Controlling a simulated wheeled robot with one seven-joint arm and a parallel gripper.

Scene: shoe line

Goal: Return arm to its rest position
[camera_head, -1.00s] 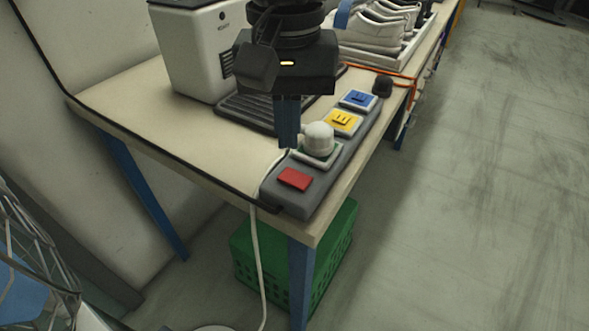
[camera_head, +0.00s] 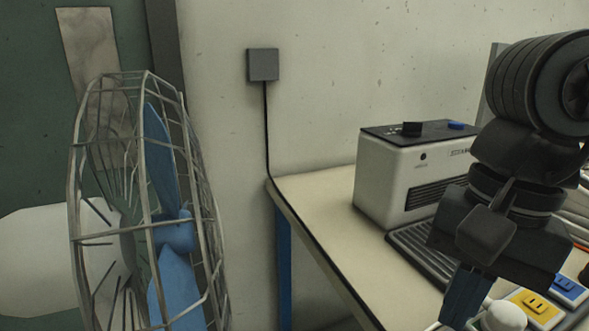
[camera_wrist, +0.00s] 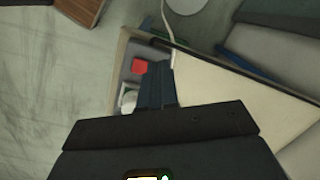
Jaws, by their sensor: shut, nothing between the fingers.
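My gripper (camera_head: 467,303) is at the lower right in the head view, its blue fingers pointing down and closed together with nothing between them. My dark arm links rise above it. I cannot tell whether the fingers touch anything.
A white machine (camera_head: 400,180) with a dark grille tray (camera_head: 420,243) stands behind my gripper. A large caged fan (camera_head: 150,220) stands at left. A grey wall box (camera_head: 263,65) has a cable running down to the table.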

